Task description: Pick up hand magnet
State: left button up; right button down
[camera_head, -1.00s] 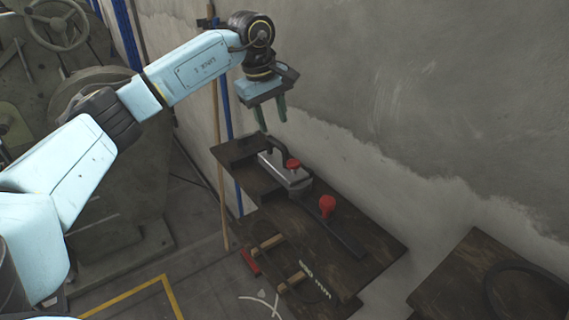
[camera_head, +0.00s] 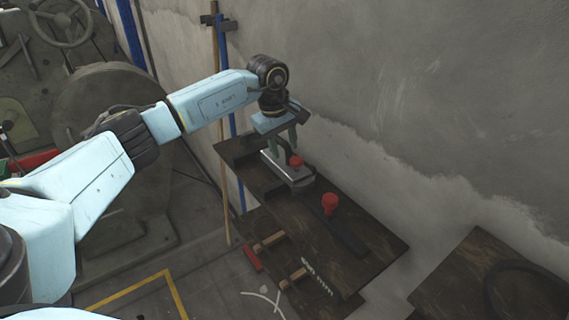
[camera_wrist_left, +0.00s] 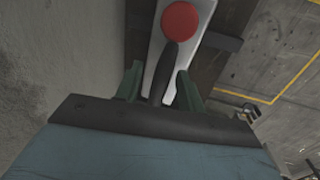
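The hand magnet (camera_head: 293,175) is a silver block with a dark arched handle and a red knob, lying on a dark wooden shelf (camera_head: 372,240) by the wall. My left gripper (camera_head: 284,148) is right over it, pointing down. In the left wrist view the two green fingers (camera_wrist_left: 160,88) are apart, one on each side of the dark handle (camera_wrist_left: 167,68), with a gap on both sides. The magnet's red knob (camera_wrist_left: 180,20) and pale body show beyond the fingertips. My right gripper is in neither view.
A dark bar with a red knob (camera_head: 330,203) lies on the shelf beside the magnet. Wooden-handled tools (camera_head: 268,243) lie on a lower level. The concrete wall (camera_head: 430,110) stands close behind. Another wooden top (camera_head: 470,275) is at right.

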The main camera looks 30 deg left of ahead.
pick_arm(q)
grip_shut()
jog(key=shift+r, duration=0.1)
dwell(1.2)
